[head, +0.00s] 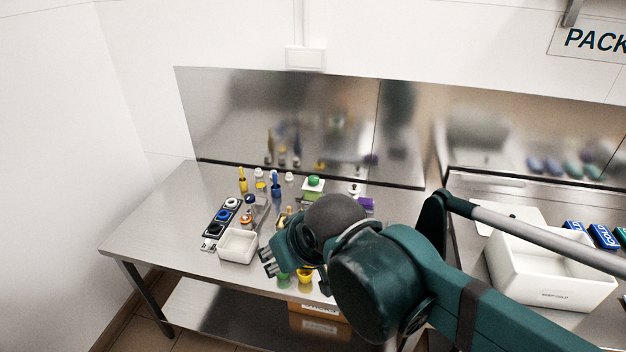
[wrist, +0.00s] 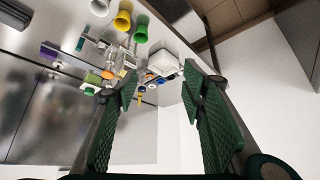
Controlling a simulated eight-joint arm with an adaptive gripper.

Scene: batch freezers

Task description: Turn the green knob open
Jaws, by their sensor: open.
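A green knob (head: 314,182) sits on top of a small white-and-green block (head: 313,193) toward the back of the steel table. My gripper (head: 268,262) is in front of it and lower in the head view, near the table's front edge and apart from the knob. In the wrist view my gripper (wrist: 161,88) has its two green-padded fingers spread wide with nothing held between them. A small green piece (wrist: 88,90) shows left of the fingers there; I cannot tell whether it is the knob's block. My arm hides part of the table's right side.
A white open bin (head: 237,246) and a dark panel of round dials (head: 222,222) stand on the left. Bottles and small parts crowd the middle. A yellow cup (head: 304,276) and a green cup (wrist: 122,20) are near the front. The table's left end (head: 150,230) is clear.

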